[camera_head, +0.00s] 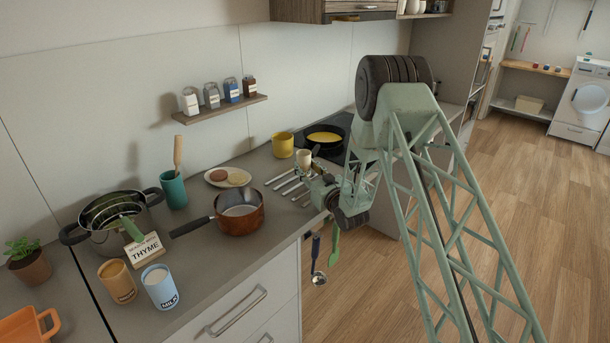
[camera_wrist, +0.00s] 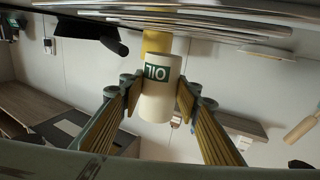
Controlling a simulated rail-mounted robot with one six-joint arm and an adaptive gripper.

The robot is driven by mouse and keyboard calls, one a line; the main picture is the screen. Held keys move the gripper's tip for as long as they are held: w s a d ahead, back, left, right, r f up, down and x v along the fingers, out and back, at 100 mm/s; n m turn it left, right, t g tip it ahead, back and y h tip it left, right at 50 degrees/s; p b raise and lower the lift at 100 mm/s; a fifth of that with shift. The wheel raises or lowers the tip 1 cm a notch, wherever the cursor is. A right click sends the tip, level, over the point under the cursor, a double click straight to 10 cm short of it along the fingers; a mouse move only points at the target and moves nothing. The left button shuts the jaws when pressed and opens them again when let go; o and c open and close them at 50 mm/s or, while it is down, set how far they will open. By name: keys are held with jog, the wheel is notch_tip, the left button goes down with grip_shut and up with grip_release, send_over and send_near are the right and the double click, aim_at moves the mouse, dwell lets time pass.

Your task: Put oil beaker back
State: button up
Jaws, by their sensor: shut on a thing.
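The oil beaker (camera_head: 303,158) is a small cream cup over the counter's right part, near the cutlery. In the wrist view the oil beaker (camera_wrist: 160,92) shows a green OIL label, upside down in that picture. My gripper (camera_head: 309,173) is shut on it, with one finger on each side; the fingers of my gripper (camera_wrist: 157,98) also show in the wrist view. The beaker looks about upright. I cannot tell whether its base touches the counter.
Cutlery (camera_head: 289,182) lies left of my gripper. A yellow mug (camera_head: 283,145) and a black pan (camera_head: 325,137) stand behind. A copper saucepan (camera_head: 240,215), plate (camera_head: 229,179), teal utensil cup (camera_head: 174,190), steel pot (camera_head: 112,222) and THYME card (camera_head: 145,250) stand further left.

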jog(key=shift+w+a, duration=0.15)
jog(key=shift+w, duration=0.1)
jog(key=shift+f, duration=1.75)
jog(key=shift+f+b, duration=0.2)
jog(key=shift+b, duration=0.15)
jog(key=o, duration=0.9)
jog(key=shift+o, duration=0.2)
jog(key=shift+r+p, duration=0.25)
jog(key=shift+p, duration=0.05)
jog(key=v, duration=1.2)
jog(key=shift+w+r, duration=0.1)
jog(key=shift+r, duration=0.05)
